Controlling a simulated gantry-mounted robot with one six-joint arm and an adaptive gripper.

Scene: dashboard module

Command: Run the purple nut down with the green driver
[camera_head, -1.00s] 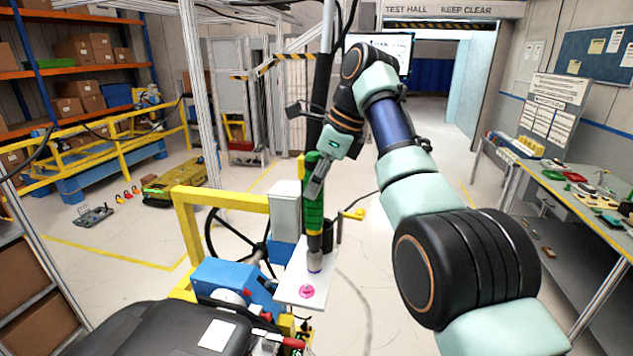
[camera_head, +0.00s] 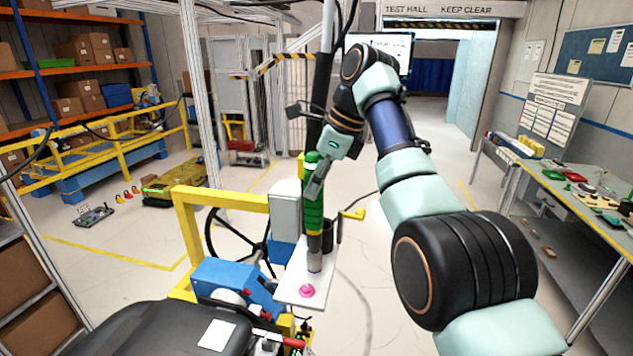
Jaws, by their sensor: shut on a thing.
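The green driver (camera_head: 313,212) hangs nearly upright, its grey nose pointing down at a white plate (camera_head: 293,294). My gripper (camera_head: 316,186) is shut on the driver's upper body from the right. The driver's socket end (camera_head: 314,267) is at the plate, behind a pink round piece (camera_head: 306,291) that lies on it. The tip seems to be at or just above the plate's surface; contact cannot be told from here. No purple nut shows clearly; the socket may hide it.
A black cup-like holder (camera_head: 328,240) stands just behind the driver. A grey box (camera_head: 286,215), a yellow frame (camera_head: 190,235) and a steering wheel (camera_head: 235,235) are close on the left. A parts bench (camera_head: 575,190) is at the right.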

